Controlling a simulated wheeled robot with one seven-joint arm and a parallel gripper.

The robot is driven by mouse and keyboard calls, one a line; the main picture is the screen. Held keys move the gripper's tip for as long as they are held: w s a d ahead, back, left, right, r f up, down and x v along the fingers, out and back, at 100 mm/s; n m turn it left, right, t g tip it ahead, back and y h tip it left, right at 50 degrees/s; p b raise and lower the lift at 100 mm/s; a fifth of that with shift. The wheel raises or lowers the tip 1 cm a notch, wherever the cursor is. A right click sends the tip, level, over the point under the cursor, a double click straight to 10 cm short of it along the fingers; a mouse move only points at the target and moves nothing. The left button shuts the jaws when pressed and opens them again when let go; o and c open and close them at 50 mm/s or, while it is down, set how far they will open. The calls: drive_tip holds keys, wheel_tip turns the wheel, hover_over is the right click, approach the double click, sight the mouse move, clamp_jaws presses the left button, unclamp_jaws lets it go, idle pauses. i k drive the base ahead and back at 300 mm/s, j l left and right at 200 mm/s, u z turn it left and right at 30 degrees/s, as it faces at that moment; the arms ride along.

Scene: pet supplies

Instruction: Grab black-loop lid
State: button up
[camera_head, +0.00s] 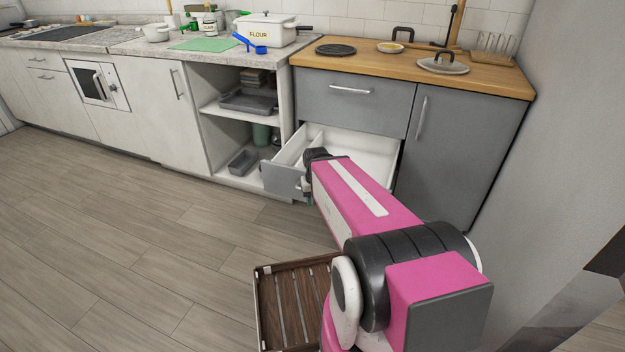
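A round grey lid (443,66) with a black loop handle on top lies on the wooden countertop (500,80), toward its right end. A second black loop (403,33) stands farther back, beside a small yellowish round thing (389,47); I cannot tell whether it belongs to a lid. My pink arm reaches forward and down toward the open drawer (372,155), below and left of the grey lid. My gripper (307,184) is mostly hidden behind the arm at the drawer's left front, well apart from the lid. Its fingers cannot be made out.
The drawer stands pulled out under the countertop, with a grey front panel (280,179). A black disc (335,49) lies at the countertop's left. A slatted brown tray (290,300) is low in front.

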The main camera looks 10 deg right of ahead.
sight(436, 64)
drive_tip(key=z, duration=1.25)
drive_tip(key=i+l+u, duration=0.1)
drive_tip(key=i+l, duration=0.25)
drive_tip(key=i, duration=0.15)
